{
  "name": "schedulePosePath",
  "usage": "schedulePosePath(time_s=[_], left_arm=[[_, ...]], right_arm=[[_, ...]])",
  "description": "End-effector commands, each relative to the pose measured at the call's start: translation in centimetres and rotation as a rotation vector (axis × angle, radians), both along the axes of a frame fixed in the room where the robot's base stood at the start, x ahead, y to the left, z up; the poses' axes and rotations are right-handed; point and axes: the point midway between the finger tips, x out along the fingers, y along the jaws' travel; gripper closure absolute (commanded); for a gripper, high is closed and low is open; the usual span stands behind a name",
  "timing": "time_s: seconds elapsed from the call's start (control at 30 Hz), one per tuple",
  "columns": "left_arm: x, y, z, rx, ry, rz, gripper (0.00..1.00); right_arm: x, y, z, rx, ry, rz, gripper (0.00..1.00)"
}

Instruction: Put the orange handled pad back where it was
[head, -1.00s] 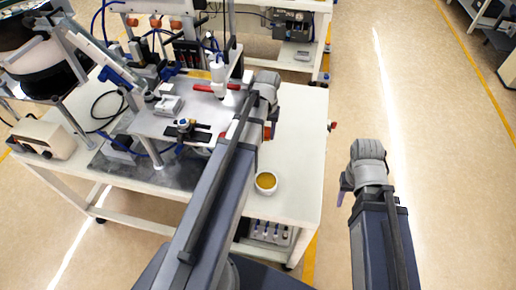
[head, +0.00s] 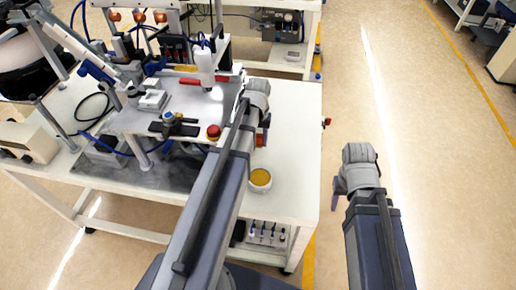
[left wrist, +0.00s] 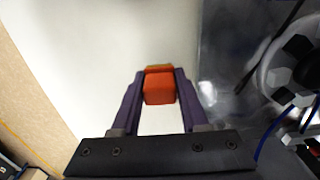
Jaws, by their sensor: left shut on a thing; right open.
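My left gripper (left wrist: 160,100) is shut on an orange block-like piece (left wrist: 159,88), the orange handled pad, in the left wrist view. A thin yellowish edge shows at its far side. In the head view a bit of the orange pad (head: 260,140) shows beside my left wrist, over the right part of the white table (head: 293,130). The fingers are mostly hidden there, and I cannot tell whether the pad touches the table. My right gripper (head: 337,190) is open and empty, over the floor to the right of the table.
A red knob (head: 213,131) is left of my left arm. A raised plate (head: 190,98) with a red clamp and white device is behind it. The table's right strip is clear.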

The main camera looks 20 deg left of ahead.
Motion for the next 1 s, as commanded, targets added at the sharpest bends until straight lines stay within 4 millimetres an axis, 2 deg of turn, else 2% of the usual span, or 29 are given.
schedulePosePath(time_s=[0.3, 0.73, 0.77, 1.0], left_arm=[[0.0, 0.0, -3.7, 0.000, 0.000, 0.000, 1.00], [0.0, 0.0, -4.0, 0.000, 0.000, 0.000, 1.00], [0.0, 0.0, -4.0, 0.000, 0.000, 0.000, 0.55], [0.0, 0.0, -3.8, 0.000, 0.000, 0.000, 0.28]], right_arm=[[0.0, 0.0, -3.7, 0.000, 0.000, 0.000, 0.50], [0.0, 0.0, -4.0, 0.000, 0.000, 0.000, 0.50], [0.0, 0.0, -4.0, 0.000, 0.000, 0.000, 0.50], [0.0, 0.0, -3.8, 0.000, 0.000, 0.000, 0.50]])
